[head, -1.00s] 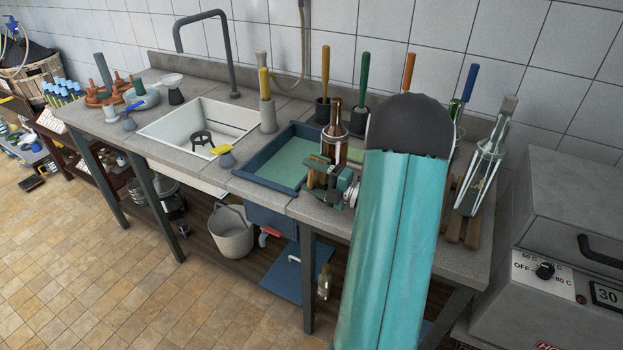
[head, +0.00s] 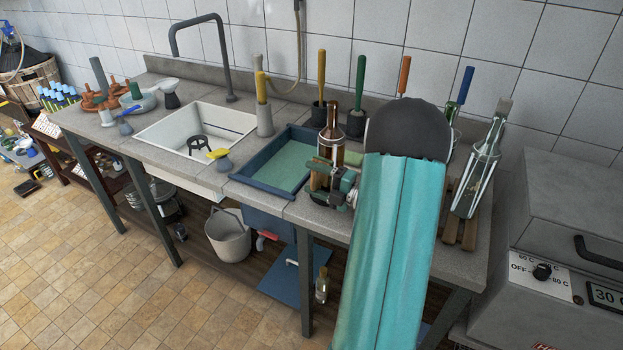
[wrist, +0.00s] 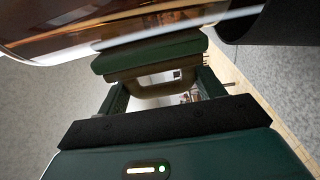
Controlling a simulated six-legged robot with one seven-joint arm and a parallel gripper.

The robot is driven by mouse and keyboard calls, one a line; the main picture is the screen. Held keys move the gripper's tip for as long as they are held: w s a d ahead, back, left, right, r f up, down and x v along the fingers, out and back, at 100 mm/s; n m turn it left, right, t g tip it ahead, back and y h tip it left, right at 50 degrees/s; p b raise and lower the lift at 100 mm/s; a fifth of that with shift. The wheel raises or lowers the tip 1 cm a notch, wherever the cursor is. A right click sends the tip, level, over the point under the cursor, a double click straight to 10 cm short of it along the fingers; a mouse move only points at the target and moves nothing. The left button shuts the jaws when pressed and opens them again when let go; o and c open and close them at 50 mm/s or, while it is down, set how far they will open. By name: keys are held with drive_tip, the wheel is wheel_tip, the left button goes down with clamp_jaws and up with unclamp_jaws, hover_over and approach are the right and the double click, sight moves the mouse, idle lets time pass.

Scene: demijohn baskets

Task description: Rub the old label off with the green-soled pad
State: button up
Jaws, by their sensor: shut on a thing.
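A brown glass bottle (head: 331,138) stands upright on the counter, right of the blue-rimmed tray. It also fills the top of the wrist view (wrist: 110,28). In the head view my gripper (head: 334,180) is in front of the bottle's lower part. I cannot make out the old label; the gripper and pad cover much of the lower bottle.
A blue-rimmed tray (head: 240,178) and a white sink (head: 145,136) are to the left. Brushes with coloured handles stand behind, including a green one (head: 361,82). A clear bottle (head: 484,165) leans on a wooden stand at right. My arm hides the counter between.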

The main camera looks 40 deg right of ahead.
drive_tip(key=shift+v, duration=1.15)
drive_tip(key=x, duration=0.3)
drive_tip(key=shift+w+d, duration=0.1)
drive_tip(key=shift+w, duration=0.2)
drive_tip(key=shift+s+a, duration=0.35)
drive_tip(key=shift+a, duration=0.6)
drive_tip(key=shift+s+a, duration=0.3)
drive_tip(key=shift+a, duration=0.65)
drive_tip(key=shift+s+a, duration=0.35)
drive_tip(key=shift+a, duration=0.6)
drive_tip(key=a, duration=0.1)
drive_tip(key=s+a, duration=0.1)
drive_tip(key=shift+a, duration=0.4)
